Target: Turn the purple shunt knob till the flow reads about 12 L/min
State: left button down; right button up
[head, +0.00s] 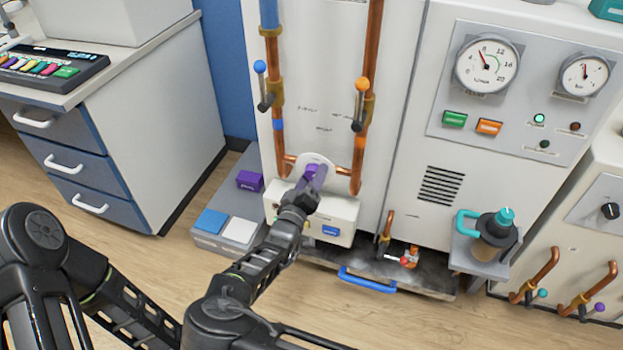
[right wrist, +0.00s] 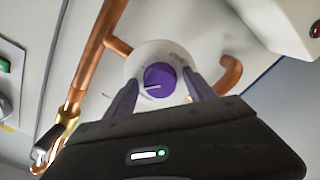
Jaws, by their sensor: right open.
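In the head view my right gripper (head: 314,173) is at the white plate (head: 317,158) and mostly hides the knob. The flow gauge (head: 486,64) on the grey panel has its red needle near 8. My left gripper is not in view.
Copper pipes with a blue-knobbed lever (head: 260,67) and an orange-knobbed lever (head: 361,84) rise beside the plate. A white box with a blue label (head: 330,231) sits below. A second gauge (head: 584,75) and a teal-topped jug (head: 497,232) are to the right.

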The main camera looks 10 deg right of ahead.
jog(key=c, duration=1.4)
